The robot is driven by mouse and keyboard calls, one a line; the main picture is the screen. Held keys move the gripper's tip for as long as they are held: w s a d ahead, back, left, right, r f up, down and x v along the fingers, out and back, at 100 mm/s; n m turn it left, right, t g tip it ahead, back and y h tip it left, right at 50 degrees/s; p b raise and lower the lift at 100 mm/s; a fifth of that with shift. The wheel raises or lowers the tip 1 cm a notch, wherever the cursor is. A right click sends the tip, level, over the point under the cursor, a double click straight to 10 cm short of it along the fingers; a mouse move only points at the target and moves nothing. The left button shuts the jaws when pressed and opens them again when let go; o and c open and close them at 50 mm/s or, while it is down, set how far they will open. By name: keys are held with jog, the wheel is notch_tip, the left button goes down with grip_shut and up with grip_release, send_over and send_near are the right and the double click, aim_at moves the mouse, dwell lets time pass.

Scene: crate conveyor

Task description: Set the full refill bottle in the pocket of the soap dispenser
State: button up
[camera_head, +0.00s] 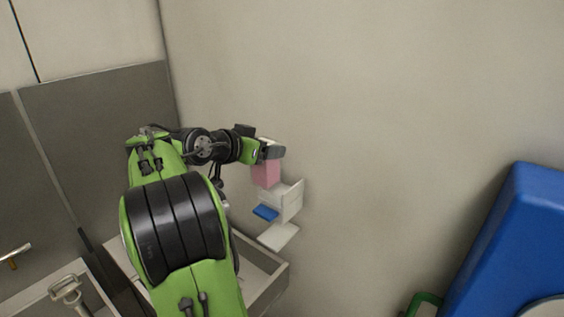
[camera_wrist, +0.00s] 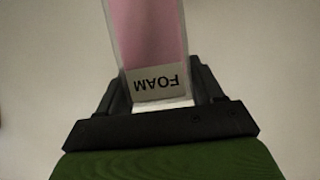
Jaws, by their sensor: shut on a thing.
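My gripper (camera_head: 268,150) is shut on a pink refill bottle (camera_head: 266,173), near the wall in the head view. In the wrist view the bottle (camera_wrist: 152,40) stands out between the fingers, with a pale label reading FOAM (camera_wrist: 157,84), upside down in the picture. The soap dispenser (camera_head: 291,201) is a white wall-mounted unit with a blue part (camera_head: 265,213) low on its front and a white plate below. In the head view the bottle is directly above the dispenser, its lower end at or close to the dispenser's top. Whether they touch cannot be told.
A pale sink or tray (camera_head: 262,283) lies below the dispenser. A grey panel (camera_head: 95,110) covers the wall at left. A large blue object (camera_head: 515,240) stands at the right. The wall between is bare.

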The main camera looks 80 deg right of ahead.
jog(key=d, duration=0.1)
jog(key=s+d, duration=0.1)
jog(key=d, duration=0.1)
jog(key=s+d+p, duration=0.1)
jog(key=d, duration=0.1)
jog(key=shift+s+d+r, duration=0.15)
jog(key=shift+s+d, duration=0.1)
jog(key=f, duration=0.2)
jog(key=shift+d+f, duration=0.2)
jog(key=shift+f, duration=0.1)
jog(key=shift+a+f+b, duration=0.15)
jog(key=shift+f+b, duration=0.2)
jog(key=shift+f, duration=0.35)
notch_tip(320, 180, down, 3)
jog(key=shift+d+f, duration=0.1)
jog(key=shift+d, duration=0.15)
jog(key=shift+a+f, duration=0.1)
jog(key=shift+f, duration=0.05)
jog(key=o, duration=1.3)
jog(key=shift+c, duration=0.2)
